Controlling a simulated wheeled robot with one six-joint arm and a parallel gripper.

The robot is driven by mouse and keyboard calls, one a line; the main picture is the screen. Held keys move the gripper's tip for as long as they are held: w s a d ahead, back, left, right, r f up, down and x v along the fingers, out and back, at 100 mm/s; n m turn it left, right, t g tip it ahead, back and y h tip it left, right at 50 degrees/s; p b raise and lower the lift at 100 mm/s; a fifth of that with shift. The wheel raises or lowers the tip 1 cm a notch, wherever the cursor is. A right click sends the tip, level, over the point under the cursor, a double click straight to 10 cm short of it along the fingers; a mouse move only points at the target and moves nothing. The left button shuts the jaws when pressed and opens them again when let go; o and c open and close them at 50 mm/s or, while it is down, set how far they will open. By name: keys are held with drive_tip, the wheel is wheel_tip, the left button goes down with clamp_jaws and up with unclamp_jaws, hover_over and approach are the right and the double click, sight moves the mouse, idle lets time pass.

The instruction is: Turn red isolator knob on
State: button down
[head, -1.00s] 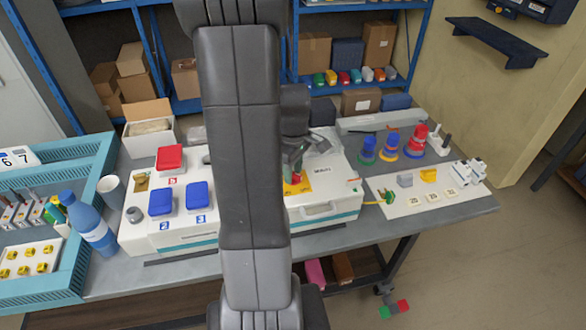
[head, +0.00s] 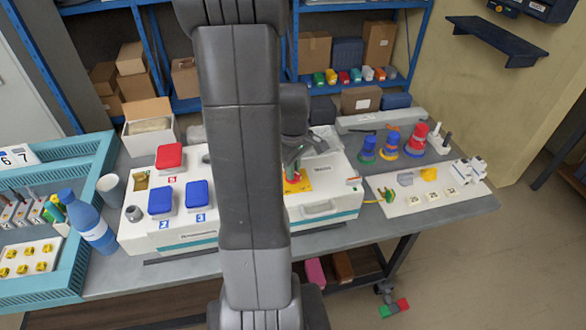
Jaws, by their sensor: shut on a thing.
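The red isolator knob (head: 293,176) sits on a yellow plate (head: 303,186) on top of a white box with a teal stripe. My gripper (head: 293,168) points down over the yellow plate and is shut on the red knob. My own arm link covers the middle of the picture and hides the left part of the plate and the area beside it. The knob is small here, and I cannot tell which way it is turned.
Blue lidded sockets (head: 161,201) and a red one (head: 169,156) stand left of my arm. A blue bottle (head: 88,222) and a cup (head: 112,188) stand near the teal tray.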

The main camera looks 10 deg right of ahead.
drive_tip(key=m+b, duration=0.1)
drive_tip(key=m, duration=0.7)
drive_tip(key=shift+m+b, duration=0.4)
drive_tip(key=m, duration=0.4)
drive_tip(key=shift+b, duration=0.3)
drive_tip(key=shift+m, duration=1.8)
drive_tip(key=c, duration=1.5)
unclamp_jaws()
drive_tip(key=shift+o, duration=0.2)
